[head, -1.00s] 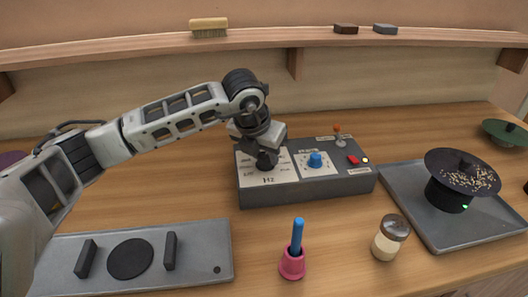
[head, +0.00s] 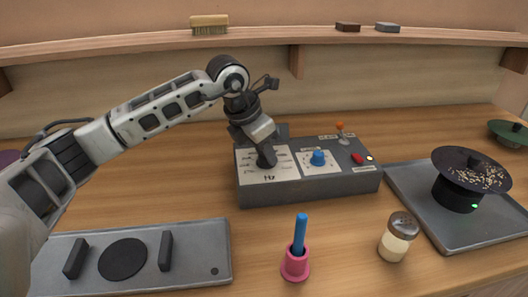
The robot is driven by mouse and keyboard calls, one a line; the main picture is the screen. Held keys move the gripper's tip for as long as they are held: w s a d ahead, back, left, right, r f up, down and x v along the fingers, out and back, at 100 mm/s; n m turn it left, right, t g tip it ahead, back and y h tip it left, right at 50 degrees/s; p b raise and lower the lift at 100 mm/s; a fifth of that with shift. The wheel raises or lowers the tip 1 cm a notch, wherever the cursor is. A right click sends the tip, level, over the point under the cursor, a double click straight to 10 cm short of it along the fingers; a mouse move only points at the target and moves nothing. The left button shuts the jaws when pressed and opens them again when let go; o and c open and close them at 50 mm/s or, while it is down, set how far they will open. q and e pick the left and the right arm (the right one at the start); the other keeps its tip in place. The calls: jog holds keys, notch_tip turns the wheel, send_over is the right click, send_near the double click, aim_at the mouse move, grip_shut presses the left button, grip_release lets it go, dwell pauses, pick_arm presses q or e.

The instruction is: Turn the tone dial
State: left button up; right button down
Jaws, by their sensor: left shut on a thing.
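The grey control box (head: 310,188) stands on the wooden bench in the middle of the head view. Its left white panel (head: 283,172), marked Hz, carries the tone dial, which is mostly hidden by my gripper. My left gripper (head: 266,157) comes down from above, tilted, and is shut on the dial over this panel. A blue knob (head: 318,158) sits on a second white panel to the right, clear of the gripper. My right gripper is not in view.
The box also has an orange-tipped switch (head: 340,128) and a red button (head: 357,158). In front stand a pink cup (head: 295,266) with a blue stick and a shaker (head: 398,238). A tray (head: 422,212) with a black drum (head: 457,196) lies right; a grey plate (head: 200,262) lies front left.

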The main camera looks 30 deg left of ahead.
pick_arm(q)
jog(key=shift+r, duration=0.1)
dwell(0.4)
jog(key=o, duration=1)
jog(key=shift+c, duration=0.2)
jog(key=b+v, duration=0.1)
jog(key=v, duration=1.5)
